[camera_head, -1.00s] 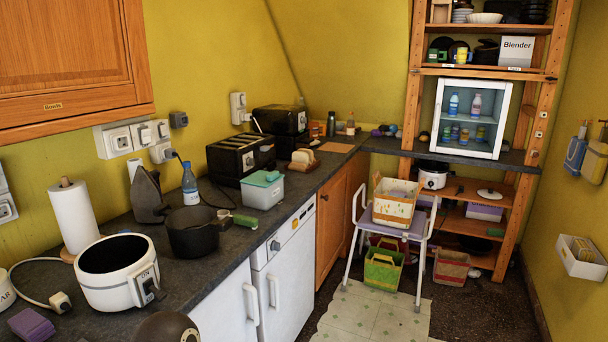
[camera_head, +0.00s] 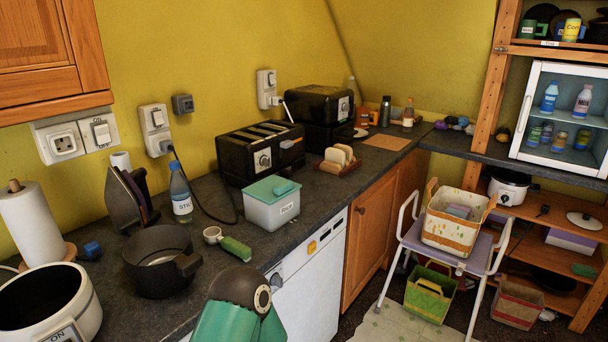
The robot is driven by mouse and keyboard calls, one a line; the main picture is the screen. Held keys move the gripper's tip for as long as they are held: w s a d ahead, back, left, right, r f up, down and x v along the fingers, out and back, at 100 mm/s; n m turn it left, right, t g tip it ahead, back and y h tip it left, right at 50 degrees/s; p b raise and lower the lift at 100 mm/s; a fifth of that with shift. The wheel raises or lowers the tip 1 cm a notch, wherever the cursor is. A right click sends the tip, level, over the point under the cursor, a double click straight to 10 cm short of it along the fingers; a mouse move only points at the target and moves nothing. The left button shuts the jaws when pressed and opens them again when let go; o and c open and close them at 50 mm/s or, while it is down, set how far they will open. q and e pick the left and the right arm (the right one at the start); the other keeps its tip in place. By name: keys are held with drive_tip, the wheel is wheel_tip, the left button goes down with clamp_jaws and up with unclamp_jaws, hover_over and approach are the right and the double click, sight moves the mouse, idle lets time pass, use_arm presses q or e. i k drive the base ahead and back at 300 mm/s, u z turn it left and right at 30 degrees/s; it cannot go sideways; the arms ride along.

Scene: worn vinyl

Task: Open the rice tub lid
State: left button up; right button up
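The rice tub (camera_head: 272,212) is a whitish box with a label on its front. It stands on the dark worktop near its front edge, in front of the toaster. Its teal lid (camera_head: 264,189) lies on top and looks shut, with a raised teal part at its right side. Nothing touches the tub. Neither of my grippers shows in the head view. A green arm link of mine with a dark rounded cap rises at the bottom middle, below the tub, and shows no fingers.
A green-handled scoop (camera_head: 234,248) lies just left of the tub. A black pot (camera_head: 160,262), a water bottle (camera_head: 181,194) and an iron (camera_head: 128,198) stand further left. Behind are a black toaster (camera_head: 259,153) and a toast rack (camera_head: 338,168). A cable runs behind the scoop.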

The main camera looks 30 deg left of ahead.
sight(269, 190)
drive_tip(key=z, duration=0.6)
drive_tip(key=i, duration=0.2)
drive_tip(key=u, duration=1.6)
